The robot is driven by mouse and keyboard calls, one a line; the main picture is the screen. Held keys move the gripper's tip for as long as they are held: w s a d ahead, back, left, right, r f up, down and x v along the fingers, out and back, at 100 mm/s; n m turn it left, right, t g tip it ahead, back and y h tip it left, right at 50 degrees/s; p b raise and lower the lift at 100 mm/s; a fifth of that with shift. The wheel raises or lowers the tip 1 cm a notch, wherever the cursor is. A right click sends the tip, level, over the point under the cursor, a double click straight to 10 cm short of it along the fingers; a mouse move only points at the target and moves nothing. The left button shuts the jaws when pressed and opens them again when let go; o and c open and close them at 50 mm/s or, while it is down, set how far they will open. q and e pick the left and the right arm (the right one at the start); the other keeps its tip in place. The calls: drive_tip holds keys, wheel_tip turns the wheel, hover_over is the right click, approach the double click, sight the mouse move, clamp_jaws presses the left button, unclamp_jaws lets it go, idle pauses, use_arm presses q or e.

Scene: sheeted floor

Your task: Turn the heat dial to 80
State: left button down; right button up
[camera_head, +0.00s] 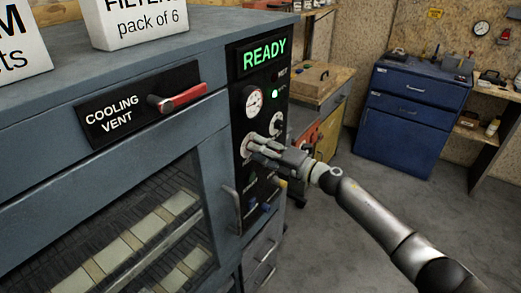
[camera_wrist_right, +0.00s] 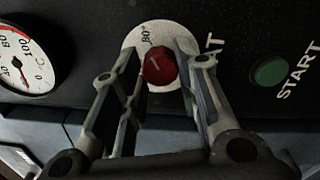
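The heat dial is a red knob (camera_wrist_right: 159,67) on a round white plate (camera_wrist_right: 131,42) in the right wrist view. An "80" mark (camera_wrist_right: 147,36) is printed on the plate, above and left of the knob. The letters "AT" show beside the plate. My right gripper (camera_wrist_right: 160,65) has one finger on each side of the knob, and the right finger looks very close to it. Whether the fingers press on it cannot be seen. In the head view my right gripper (camera_head: 255,146) reaches the black panel from the right and mostly hides this dial. My left gripper is not in view.
A temperature gauge (camera_head: 253,102) and a lit "READY" display (camera_head: 264,56) are above the dial. Another round dial (camera_head: 276,123) is beside it. A green START button (camera_wrist_right: 270,72) is close by. A red vent lever (camera_head: 183,97) is at the left. Open floor lies right of the oven.

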drive_tip(key=o, duration=0.4)
drive_tip(key=shift+d, duration=0.1)
drive_tip(key=v, duration=1.2)
drive_tip(key=shift+w+f, duration=0.1)
